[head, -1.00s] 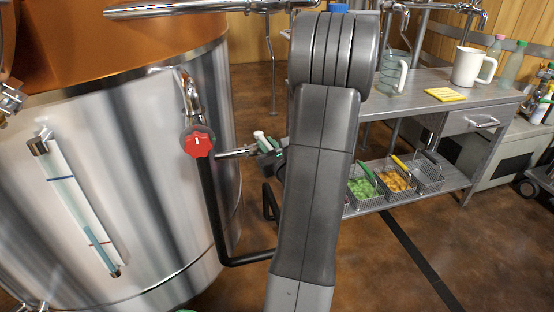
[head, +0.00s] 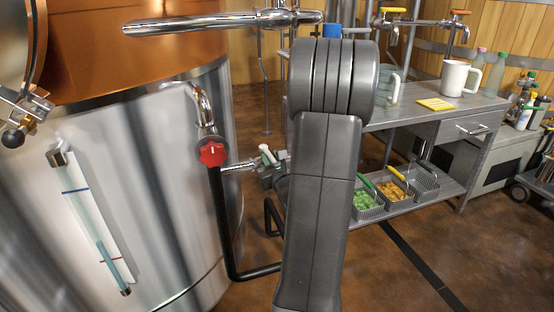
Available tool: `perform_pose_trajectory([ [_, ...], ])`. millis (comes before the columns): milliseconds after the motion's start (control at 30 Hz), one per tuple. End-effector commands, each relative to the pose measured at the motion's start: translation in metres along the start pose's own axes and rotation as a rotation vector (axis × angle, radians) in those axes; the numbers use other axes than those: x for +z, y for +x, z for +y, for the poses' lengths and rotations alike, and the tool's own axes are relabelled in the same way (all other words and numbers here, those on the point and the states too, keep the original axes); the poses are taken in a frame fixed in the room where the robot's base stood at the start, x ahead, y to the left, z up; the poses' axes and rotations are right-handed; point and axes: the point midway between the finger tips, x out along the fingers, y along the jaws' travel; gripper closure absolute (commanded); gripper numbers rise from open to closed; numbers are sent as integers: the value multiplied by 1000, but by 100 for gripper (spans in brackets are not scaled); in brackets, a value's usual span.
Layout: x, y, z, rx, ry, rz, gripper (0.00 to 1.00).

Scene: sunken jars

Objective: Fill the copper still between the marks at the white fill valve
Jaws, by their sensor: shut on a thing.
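The copper still (head: 190,35) stands at the left, copper above and shiny steel below. On its side is a slanted sight glass (head: 100,240) with a blue mark higher up and a red mark lower down. Bluish liquid shows in its lower part; its top seems to lie between the marks, but glare blurs it. The white fill valve (head: 267,153) has a white lever on a pipe right of the still. My gripper (head: 275,170) is at this valve, shut, apparently on its lever. My own arm hides most of the gripper and the contact.
A red knob (head: 211,152) sits on the still's side pipe, above a black pipe (head: 225,225). A steel bench (head: 400,112) at the right bears a white mug (head: 459,77) and a yellow pad. Baskets stand on its lower shelf.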

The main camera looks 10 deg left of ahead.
Motion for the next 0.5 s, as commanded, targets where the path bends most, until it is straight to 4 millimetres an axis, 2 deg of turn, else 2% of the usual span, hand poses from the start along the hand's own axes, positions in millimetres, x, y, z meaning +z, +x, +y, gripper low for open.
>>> perform_pose_trajectory([
  [400, 3, 1, -3, -10, 2, -7, 100],
  [433, 3, 1, -3, -10, 1, -7, 78],
  [500, 3, 2, -3, -9, 1, -7, 64],
])
